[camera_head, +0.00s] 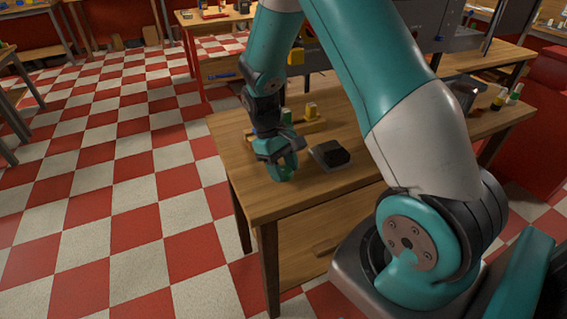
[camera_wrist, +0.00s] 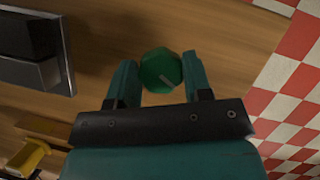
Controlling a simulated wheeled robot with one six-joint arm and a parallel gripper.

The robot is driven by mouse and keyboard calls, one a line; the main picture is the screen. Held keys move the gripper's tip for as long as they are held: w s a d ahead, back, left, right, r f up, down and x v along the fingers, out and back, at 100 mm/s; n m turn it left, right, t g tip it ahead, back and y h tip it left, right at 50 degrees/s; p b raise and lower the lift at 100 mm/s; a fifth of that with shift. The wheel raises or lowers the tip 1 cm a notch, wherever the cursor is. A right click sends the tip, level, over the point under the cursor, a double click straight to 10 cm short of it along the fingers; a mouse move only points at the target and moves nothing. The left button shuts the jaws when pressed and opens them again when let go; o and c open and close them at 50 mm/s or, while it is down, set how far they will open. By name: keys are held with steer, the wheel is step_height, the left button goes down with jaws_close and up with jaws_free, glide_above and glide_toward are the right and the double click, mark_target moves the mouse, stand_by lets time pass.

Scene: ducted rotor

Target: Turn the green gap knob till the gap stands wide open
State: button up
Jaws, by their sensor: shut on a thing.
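The green gap knob (camera_wrist: 161,71) shows in the wrist view as a faceted green knob with a pale line on its face. The line slants toward the lower right. My gripper (camera_wrist: 160,76) is shut on the knob, with one teal finger on each side of it. In the head view my gripper (camera_head: 283,168) is low over the near left part of the wooden table (camera_head: 262,201). The knob is mostly hidden there by the fingers. How wide the gap stands cannot be told from these views.
A black block on a grey plate (camera_head: 331,154) sits just right of my gripper; it also shows in the wrist view (camera_wrist: 34,46). A wooden piece with yellow parts (camera_head: 311,112) stands behind. The table's left edge is close. Checkered floor lies open to the left.

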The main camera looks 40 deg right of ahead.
steer(key=m+y+p, duration=0.1)
steer(key=m, duration=0.2)
steer(key=m+y+p, duration=0.1)
steer(key=m, duration=0.3)
steer(key=shift+d+r+t+y+p, duration=0.15)
steer(key=shift+t+y+p, duration=0.15)
steer(key=shift+t, duration=0.1)
steer(key=m+y+p, duration=0.1)
steer(key=m, duration=0.2)
steer(key=shift+m+t, duration=0.4)
steer(key=shift+m+t+y+p, duration=0.45)
steer(key=shift+m+p, duration=0.2)
steer(key=shift+m, duration=0.95)
steer(key=o, duration=0.9)
steer(key=b+v, duration=0.1)
steer(key=v, duration=1.6)
steer(key=shift+s+d+r, duration=0.1)
steer(key=shift+s+r, duration=0.05)
